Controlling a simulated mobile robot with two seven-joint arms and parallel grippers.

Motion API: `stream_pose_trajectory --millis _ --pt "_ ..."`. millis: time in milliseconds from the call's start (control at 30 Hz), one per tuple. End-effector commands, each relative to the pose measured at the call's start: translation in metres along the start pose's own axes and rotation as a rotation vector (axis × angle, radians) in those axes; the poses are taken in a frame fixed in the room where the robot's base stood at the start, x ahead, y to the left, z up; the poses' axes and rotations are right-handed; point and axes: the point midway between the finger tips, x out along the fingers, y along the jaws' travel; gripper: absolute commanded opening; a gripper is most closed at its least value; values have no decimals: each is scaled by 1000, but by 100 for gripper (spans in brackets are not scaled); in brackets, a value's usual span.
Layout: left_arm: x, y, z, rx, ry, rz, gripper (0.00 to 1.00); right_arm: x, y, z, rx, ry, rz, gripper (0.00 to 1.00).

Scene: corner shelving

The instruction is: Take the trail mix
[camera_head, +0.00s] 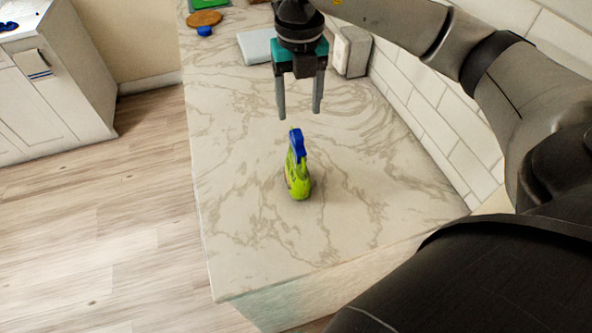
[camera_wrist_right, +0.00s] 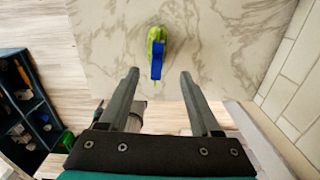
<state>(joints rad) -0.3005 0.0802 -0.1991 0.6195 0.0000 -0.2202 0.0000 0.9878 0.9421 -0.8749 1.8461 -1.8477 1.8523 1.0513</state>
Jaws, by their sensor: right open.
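I see nothing that I can make out as trail mix. A yellow-green bottle with a blue top (camera_head: 298,175) stands upright on the marble counter (camera_head: 250,225). It also shows in the right wrist view (camera_wrist_right: 157,52), beyond the fingertips. My right gripper (camera_head: 299,114) points down with its two fingers apart and empty. In the head view its tips are just above the bottle in the picture, with no contact visible. My left gripper is out of view.
At the counter's far end are a brown round thing (camera_head: 205,18), a small blue thing (camera_head: 205,31), a pale flat box (camera_head: 256,46) and a white box-like thing (camera_head: 354,52) by the tiled wall (camera_head: 440,115). The right wrist view shows a dark shelf with items (camera_wrist_right: 22,105). The counter around the bottle is clear.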

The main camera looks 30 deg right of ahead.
Motion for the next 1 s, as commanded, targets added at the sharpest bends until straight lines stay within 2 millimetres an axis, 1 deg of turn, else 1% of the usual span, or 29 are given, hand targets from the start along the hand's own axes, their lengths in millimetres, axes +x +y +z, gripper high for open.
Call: stream_pose_trajectory --millis 33,100,300,400,567,667,833,900,1000 --pt "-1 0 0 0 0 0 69 12 -1 -2 0 6 -2 65" --pt "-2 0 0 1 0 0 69 28 0 -2 0 7 -1 65" --pt "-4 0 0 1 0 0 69 67 1 -2 -2 5 2 65" --pt "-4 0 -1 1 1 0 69 78 2 -2 -3 4 4 65" --pt "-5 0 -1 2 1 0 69 87 2 -3 -5 3 4 65" --pt "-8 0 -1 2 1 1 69 98 3 -7 -5 6 2 65" --pt "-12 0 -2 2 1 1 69 124 6 -10 -3 5 5 65" --pt "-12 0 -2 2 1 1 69 131 6 -10 -4 4 6 65" --pt "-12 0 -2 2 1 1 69 136 6 -10 -4 1 7 65"
